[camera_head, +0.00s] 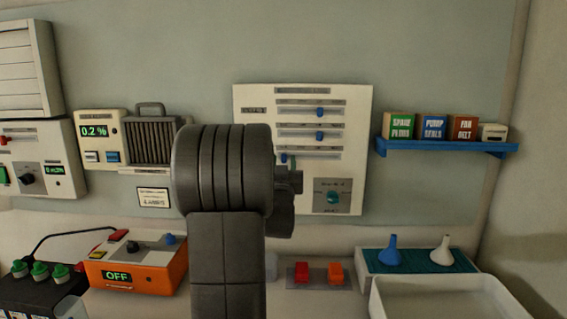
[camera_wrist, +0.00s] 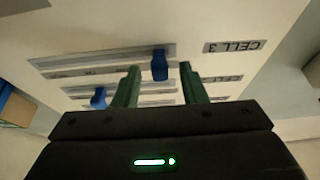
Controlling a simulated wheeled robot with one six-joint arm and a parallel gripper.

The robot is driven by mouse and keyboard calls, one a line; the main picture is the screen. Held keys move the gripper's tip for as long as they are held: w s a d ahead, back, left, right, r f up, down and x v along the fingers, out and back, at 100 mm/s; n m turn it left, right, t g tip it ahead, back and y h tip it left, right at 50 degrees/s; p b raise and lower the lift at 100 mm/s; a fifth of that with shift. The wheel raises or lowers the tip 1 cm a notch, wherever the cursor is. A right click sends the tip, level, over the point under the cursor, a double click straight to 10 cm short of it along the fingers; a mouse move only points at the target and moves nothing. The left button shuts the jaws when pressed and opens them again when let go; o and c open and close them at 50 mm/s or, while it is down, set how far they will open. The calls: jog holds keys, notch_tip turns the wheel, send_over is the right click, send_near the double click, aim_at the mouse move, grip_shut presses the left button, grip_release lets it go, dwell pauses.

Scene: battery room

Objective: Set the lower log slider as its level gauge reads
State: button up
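A white log panel (camera_head: 362,130) hangs on the wall, with several horizontal slider tracks bearing blue knobs. The upper knob (camera_head: 320,112) and middle knob (camera_head: 319,136) sit mid-track. The lowest knob (camera_head: 284,158) is further left, near my arm, which hides part of that row. In the upside-down wrist view, a blue knob (camera_wrist: 159,65) sits on the track by the "CELL 3" label (camera_wrist: 235,46). My gripper (camera_wrist: 160,72) is open, its green fingertips one on each side of this knob with gaps. A second knob (camera_wrist: 98,98) is lower left there. I cannot pick out a level gauge.
A green dial (camera_head: 332,197) is at the panel's lower right. A blue shelf (camera_head: 445,147) with boxes is to the right. An orange unit (camera_head: 140,272) reading "OFF" and a charger (camera_head: 95,131) reading 0.2 % are left. A white tray (camera_head: 440,285) is at the lower right.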

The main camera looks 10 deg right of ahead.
grip_shut()
jog(key=shift+s+d+f+b, duration=0.1)
jog(key=shift+d+b, duration=0.15)
jog(key=shift+b, duration=0.1)
jog(key=d+b, duration=0.1)
jog(key=d, duration=0.1)
jog(key=s+d+b, duration=0.1)
jog(key=d+b, duration=0.1)
jog(key=d, duration=0.1)
jog(key=s+d+b, duration=0.1)
jog(key=d+b, duration=0.1)
jog(key=d, duration=0.1)
jog(key=shift+s+d, duration=0.15)
jog(key=shift+s, duration=0.05)
jog(key=shift+s+d+b, duration=0.15)
jog(key=shift+d+b, duration=0.25)
jog(key=shift+d, duration=0.05)
jog(key=shift+r, duration=0.2)
grip_release()
